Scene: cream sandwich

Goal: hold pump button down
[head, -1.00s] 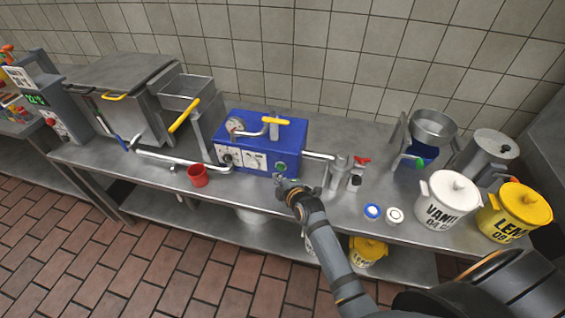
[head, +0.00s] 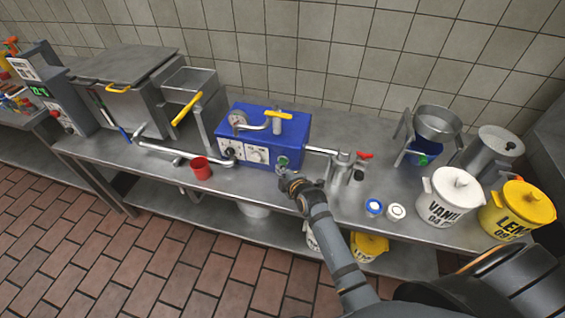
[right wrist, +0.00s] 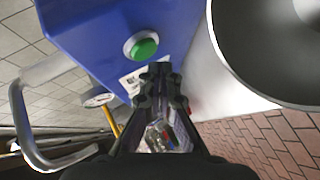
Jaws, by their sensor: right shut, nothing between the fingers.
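The blue pump box (head: 262,137) stands on the steel table. Its round green button (head: 283,161) is low at the right end of its front face. The right wrist view shows the button (right wrist: 143,47) in a pale metal ring, uncovered. My right gripper (head: 282,175) is shut and empty, just in front of and below the button. In the right wrist view its fingertips (right wrist: 160,68) lie below and right of the button, apart from it in the picture. Contact with the box cannot be told. My left gripper is not in view.
A red-handled valve (head: 362,156) is at right. Blue and white lids (head: 374,207), a white vanilla bucket (head: 448,202) and a yellow bucket (head: 520,208) stand further right.

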